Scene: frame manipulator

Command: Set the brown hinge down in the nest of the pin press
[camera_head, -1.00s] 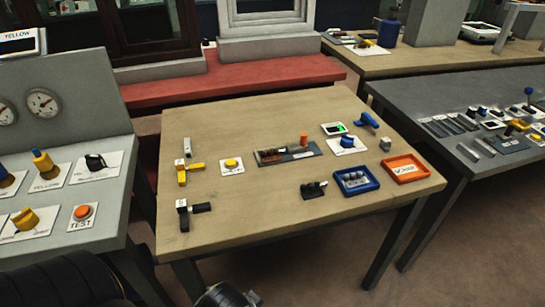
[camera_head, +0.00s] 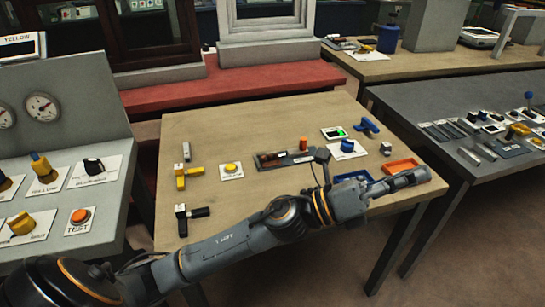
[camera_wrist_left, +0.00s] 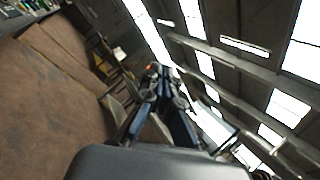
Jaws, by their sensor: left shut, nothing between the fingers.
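A dark flat fixture with an orange post (camera_head: 303,143) lies mid-table; it looks like the pin press (camera_head: 285,160). A small brownish piece (camera_head: 271,158) shows on its left part; it is too small to tell whether this is the brown hinge or whether it sits in the nest. My left gripper (camera_head: 427,174) is shut and empty above the table's right side, in front of the orange tray and well to the right of the fixture. Its fingers (camera_wrist_left: 160,78) point away from the camera in the wrist view, with nothing between them. My right gripper is out of view.
My left arm crosses the table's front and covers much of the blue tray (camera_head: 352,176). The orange tray (camera_head: 402,166) is partly hidden. A yellow button (camera_head: 232,168), a blue knob (camera_head: 347,147) and yellow (camera_head: 188,178) and black (camera_head: 195,212) handled pieces stand around the fixture.

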